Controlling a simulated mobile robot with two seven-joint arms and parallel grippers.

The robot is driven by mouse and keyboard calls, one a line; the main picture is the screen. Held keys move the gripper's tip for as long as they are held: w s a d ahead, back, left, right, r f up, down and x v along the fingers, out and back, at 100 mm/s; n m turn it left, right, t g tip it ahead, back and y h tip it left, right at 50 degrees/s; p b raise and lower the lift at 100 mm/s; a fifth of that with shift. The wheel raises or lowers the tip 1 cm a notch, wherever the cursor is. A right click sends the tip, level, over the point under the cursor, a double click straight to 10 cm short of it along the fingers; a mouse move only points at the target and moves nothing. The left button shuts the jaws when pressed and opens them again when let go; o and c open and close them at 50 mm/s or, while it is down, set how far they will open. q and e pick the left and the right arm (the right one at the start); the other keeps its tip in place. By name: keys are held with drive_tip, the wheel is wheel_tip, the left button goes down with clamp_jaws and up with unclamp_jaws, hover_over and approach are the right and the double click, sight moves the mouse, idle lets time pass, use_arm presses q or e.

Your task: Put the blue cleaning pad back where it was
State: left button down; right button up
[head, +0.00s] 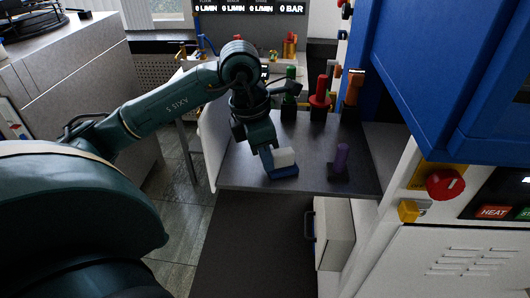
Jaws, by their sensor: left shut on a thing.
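The blue cleaning pad (284,173) is low on the dark shelf top, near its front edge, with a pale white block-like part above the blue. My left gripper (272,158) reaches down from above and is shut on the pad. Its fingers are partly hidden by the white part. The pad looks to be at or just above the shelf surface; I cannot tell if it touches. My right gripper is not in view.
On the dark shelf (235,170) a purple piece (341,160) stands right of the pad. Green (290,88), red (320,92) and orange (352,88) pieces stand behind. A blue cabinet (440,70) overhangs the right. Bare shelf lies between pad and purple piece.

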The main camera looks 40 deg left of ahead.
use_arm(q)
drive_tip(key=c, duration=1.3)
unclamp_jaws()
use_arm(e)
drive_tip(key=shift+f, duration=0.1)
use_arm(q)
drive_tip(key=shift+o, duration=0.2)
drive_tip(key=p+v, duration=0.1)
drive_tip(key=v, duration=1.1)
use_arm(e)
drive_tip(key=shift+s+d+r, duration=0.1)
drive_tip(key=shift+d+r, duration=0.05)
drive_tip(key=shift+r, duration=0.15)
use_arm(q)
drive_tip(key=shift+s+d, duration=0.1)
